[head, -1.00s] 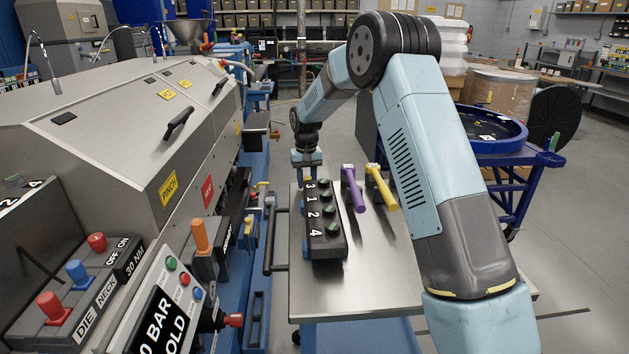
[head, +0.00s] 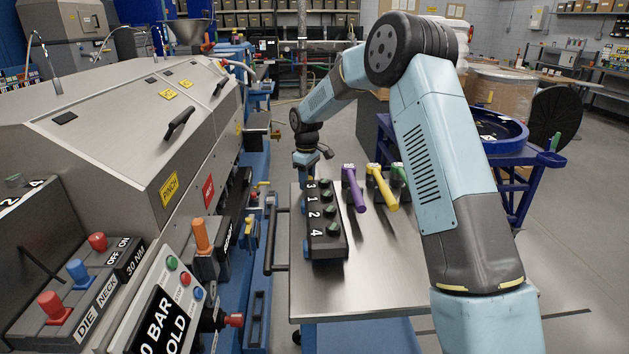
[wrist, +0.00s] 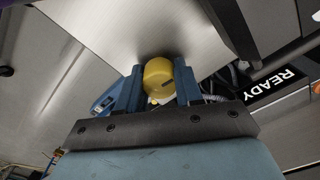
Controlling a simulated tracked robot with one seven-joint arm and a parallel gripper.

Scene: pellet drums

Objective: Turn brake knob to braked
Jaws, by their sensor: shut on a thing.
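A round yellow knob (wrist: 158,74) with a dark mark on its face sits between the two blue fingers of my gripper (wrist: 159,68) in the wrist view. The fingers press on it from both sides, and my gripper is shut on it. In the head view my gripper (head: 306,168) is at the far left corner of the metal table, behind the black numbered block. Its fingertips and the knob cannot be made out there. No brake label on the knob is readable.
The metal table (head: 375,285) carries a black block (head: 322,222) with green knobs, plus purple (head: 353,190), yellow (head: 382,188) and green (head: 399,180) handled tools. The grey machine (head: 130,130) stands close on the left. A READY sign (wrist: 281,86) shows in the wrist view.

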